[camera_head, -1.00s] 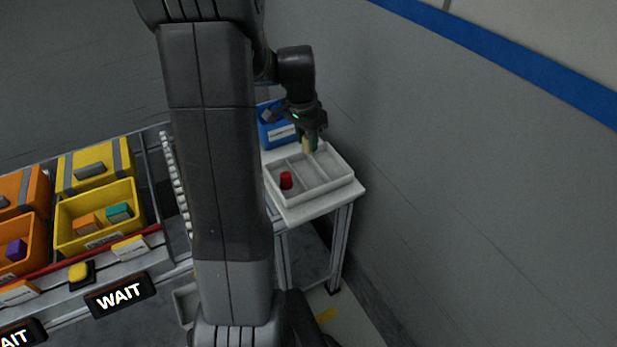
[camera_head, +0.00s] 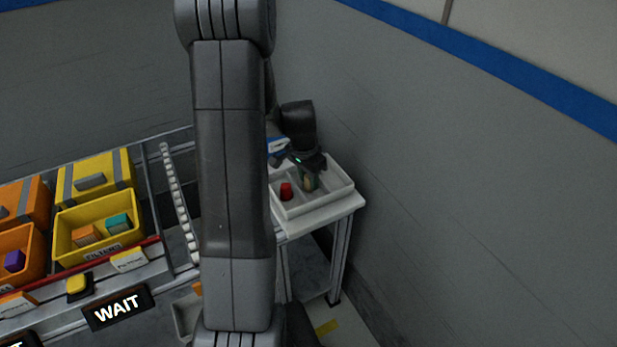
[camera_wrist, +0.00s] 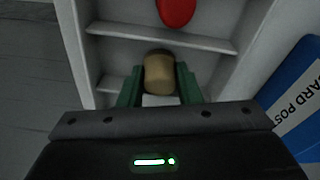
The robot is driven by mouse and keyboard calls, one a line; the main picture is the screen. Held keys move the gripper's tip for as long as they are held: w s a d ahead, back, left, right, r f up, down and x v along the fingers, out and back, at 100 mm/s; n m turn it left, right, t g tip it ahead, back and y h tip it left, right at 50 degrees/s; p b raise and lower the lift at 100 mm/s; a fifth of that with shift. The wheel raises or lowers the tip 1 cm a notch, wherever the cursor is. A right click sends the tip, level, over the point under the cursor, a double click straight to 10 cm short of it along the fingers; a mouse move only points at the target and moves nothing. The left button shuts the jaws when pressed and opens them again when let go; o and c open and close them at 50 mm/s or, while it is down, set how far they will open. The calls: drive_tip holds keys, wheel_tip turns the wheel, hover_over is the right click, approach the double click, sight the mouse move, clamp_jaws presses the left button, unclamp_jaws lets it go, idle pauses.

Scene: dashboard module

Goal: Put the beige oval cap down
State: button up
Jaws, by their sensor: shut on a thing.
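The beige oval cap (camera_wrist: 159,75) is between the green fingers of my gripper (camera_wrist: 159,88) in the wrist view. My gripper is shut on it. In the head view my gripper (camera_head: 308,181) is low over the white divided tray (camera_head: 318,208), with the cap inside or just above its middle compartment. I cannot tell whether the cap touches the tray floor. The tray also shows in the wrist view (camera_wrist: 118,30).
A red piece (camera_head: 286,191) stands in the tray's left compartment. The tray is on a small white table (camera_head: 345,207) near the grey wall. A blue box (camera_wrist: 300,95) is beside the tray. Yellow bins (camera_head: 100,232) with blocks are at the left.

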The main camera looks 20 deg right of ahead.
sight(305, 190)
drive_tip(key=shift+f, duration=0.25)
drive_tip(key=o, duration=1)
drive_tip(key=shift+r, duration=0.1)
drive_tip(key=shift+c, duration=0.2)
drive_tip(key=shift+w+r, duration=0.1)
drive_tip(key=shift+r, duration=0.45)
wheel_tip(305, 190, up, 11)
drive_tip(key=a, duration=0.1)
drive_tip(key=shift+s+a, duration=0.2)
drive_tip(key=shift+s, duration=0.1)
